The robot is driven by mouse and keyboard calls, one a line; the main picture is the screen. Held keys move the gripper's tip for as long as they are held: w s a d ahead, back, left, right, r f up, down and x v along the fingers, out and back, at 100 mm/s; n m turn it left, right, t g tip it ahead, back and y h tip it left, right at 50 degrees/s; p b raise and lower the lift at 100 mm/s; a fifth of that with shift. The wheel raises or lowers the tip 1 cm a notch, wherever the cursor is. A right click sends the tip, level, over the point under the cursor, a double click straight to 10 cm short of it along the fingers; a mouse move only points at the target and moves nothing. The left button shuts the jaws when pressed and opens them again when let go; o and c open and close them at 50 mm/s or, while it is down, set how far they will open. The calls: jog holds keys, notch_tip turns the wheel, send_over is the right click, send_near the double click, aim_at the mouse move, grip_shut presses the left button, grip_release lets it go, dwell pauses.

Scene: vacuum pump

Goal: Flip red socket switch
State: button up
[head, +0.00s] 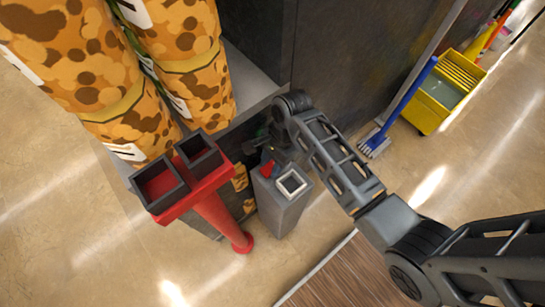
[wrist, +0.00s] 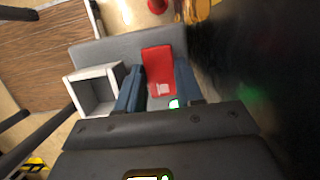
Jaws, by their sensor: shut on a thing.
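The red switch (head: 267,169) is on top of a grey box (head: 280,212), beside a white square socket frame (head: 292,183). In the wrist view the red switch (wrist: 157,62) stands between the two blue fingers of my gripper (wrist: 159,86), which are closed against its sides. The white socket frame (wrist: 93,91) is to the left of the fingers there. In the head view my gripper is over the back of the box top, partly hidden by my wrist. The lower part of the switch is hidden by the gripper in the wrist view.
A red stand (head: 205,185) with two black-rimmed square openings is close on the left. Orange spotted sacks (head: 130,70) are stacked behind it. A dark wall (head: 350,50) is behind my arm. A blue brush (head: 400,105) and yellow bucket (head: 445,90) are right.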

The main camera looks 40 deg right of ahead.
aim_at(272, 166)
jog(key=shift+a+r+h+p, duration=0.2)
jog(key=shift+r+h+p, duration=0.1)
jog(key=shift+h+p, duration=0.5)
jog(key=shift+a+f+h+p, duration=0.1)
jog(key=shift+f+h+p, duration=0.2)
jog(key=shift+h+p, duration=0.2)
jog(key=o, duration=0.8)
jog(key=shift+c, duration=0.2)
jog(key=shift+r, duration=0.1)
jog(key=r, duration=0.7)
jog(key=shift+d+r, duration=0.25)
jog(key=shift+r, duration=0.05)
